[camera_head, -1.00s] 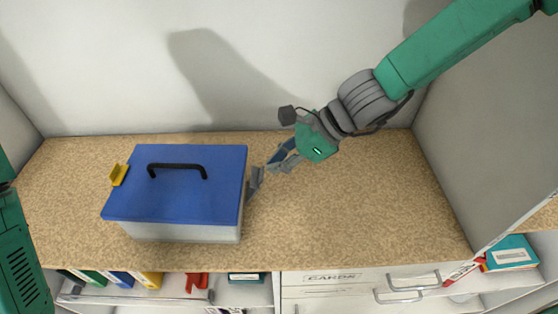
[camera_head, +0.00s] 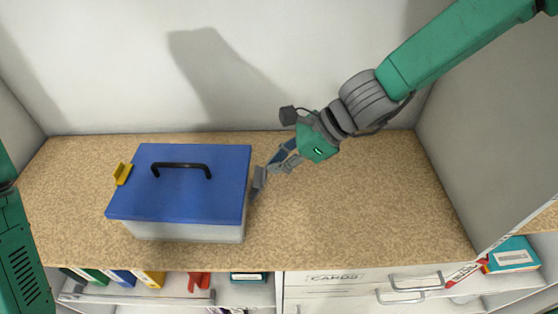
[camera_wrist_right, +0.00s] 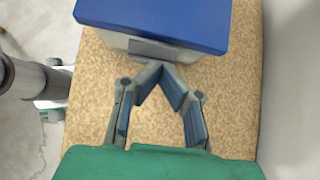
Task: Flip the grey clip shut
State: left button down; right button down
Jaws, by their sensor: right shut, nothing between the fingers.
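A box with a blue lid (camera_head: 185,180) and a pale, translucent body (camera_head: 190,232) stands on the left part of the counter. The grey clip (camera_head: 259,181) is on the box's right side and sticks outward from it, not flat against the wall. It also shows in the right wrist view as a grey plate (camera_wrist_right: 165,50) below the lid edge. My right gripper (camera_head: 272,165) is shut and empty, its tips close to the clip; I cannot tell if they touch. The fingertips meet just in front of the clip in the wrist view (camera_wrist_right: 160,74). My left gripper is out of view.
A yellow clip (camera_head: 122,174) is on the box's left side, and a black handle (camera_head: 181,166) is on the lid. The speckled counter (camera_head: 365,205) is clear right of the box. Walls stand behind and at both sides. Binders and drawers are below.

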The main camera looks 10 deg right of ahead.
jog(key=shift+a+r, duration=0.25)
jog(key=shift+a, duration=0.05)
jog(key=shift+d+r+p, duration=0.15)
jog(key=shift+r+p, duration=0.4)
jog(key=shift+p, duration=0.35)
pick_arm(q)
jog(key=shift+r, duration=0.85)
pick_arm(e)
jog(key=shift+d, duration=0.25)
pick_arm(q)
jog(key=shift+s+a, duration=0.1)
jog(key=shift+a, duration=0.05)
pick_arm(e)
jog(key=v, duration=1.2)
